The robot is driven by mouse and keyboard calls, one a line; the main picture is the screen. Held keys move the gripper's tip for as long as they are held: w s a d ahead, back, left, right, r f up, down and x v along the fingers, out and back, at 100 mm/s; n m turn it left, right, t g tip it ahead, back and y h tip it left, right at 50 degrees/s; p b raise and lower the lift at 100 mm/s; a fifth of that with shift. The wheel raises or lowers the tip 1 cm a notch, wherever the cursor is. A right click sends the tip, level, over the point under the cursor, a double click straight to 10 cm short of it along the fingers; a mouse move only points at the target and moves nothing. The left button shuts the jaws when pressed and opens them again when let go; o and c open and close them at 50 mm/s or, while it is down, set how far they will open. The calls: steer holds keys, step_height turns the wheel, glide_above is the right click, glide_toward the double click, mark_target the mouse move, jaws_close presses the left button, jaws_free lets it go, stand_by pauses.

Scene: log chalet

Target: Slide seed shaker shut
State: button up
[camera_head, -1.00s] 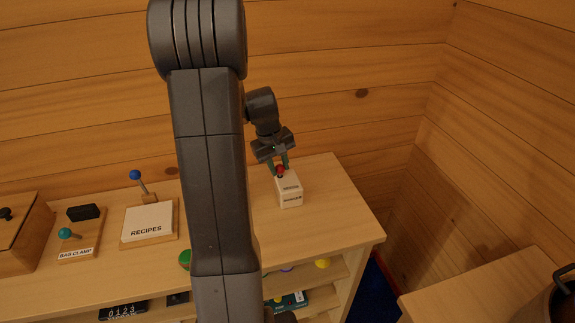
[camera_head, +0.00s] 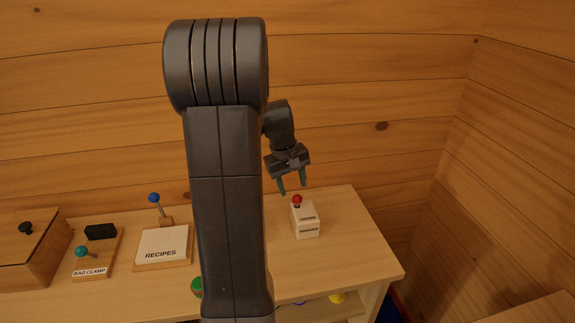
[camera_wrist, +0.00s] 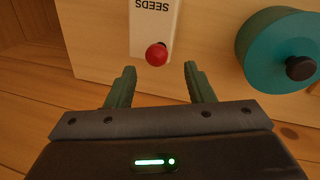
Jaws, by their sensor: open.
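The seed shaker (camera_head: 307,226) is a small white box with a red ball knob (camera_head: 297,199), standing on the cabinet top. In the wrist view its white top (camera_wrist: 154,22) carries the word SEEDS, and the red knob (camera_wrist: 156,54) sits at the end nearest my gripper. A small dark patch shows beside the knob; I cannot tell how far the slide is open. My gripper (camera_head: 292,191) is open and empty, above and just behind the knob in the head view. In the wrist view the fingertips (camera_wrist: 160,70) are apart and short of the knob, not touching it.
A teal round object with a black knob (camera_wrist: 286,52) stands close beside the shaker in the wrist view. A RECIPES box (camera_head: 160,246), a bag clamp board (camera_head: 95,262) and a wooden box (camera_head: 25,250) stand left. The log wall is close behind; the cabinet top (camera_head: 360,255) right of the shaker is clear.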

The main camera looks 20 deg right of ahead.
mark_target(300, 196)
step_height(300, 196, up, 9)
steer(key=a, duration=0.1)
steer(key=shift+s+a, duration=0.15)
steer(key=shift+a, duration=0.25)
steer(key=shift+f, duration=0.1)
steer(key=d+f, duration=0.1)
steer(key=f, duration=0.8)
steer(key=d+f, duration=0.1)
steer(key=f, duration=0.3)
steer(key=shift+d+f+p, duration=0.15)
steer(key=shift+d+p, duration=0.2)
steer(key=shift+w+d+f, duration=0.1)
steer(key=shift+w+d, duration=0.1)
steer(key=shift+d, duration=0.5)
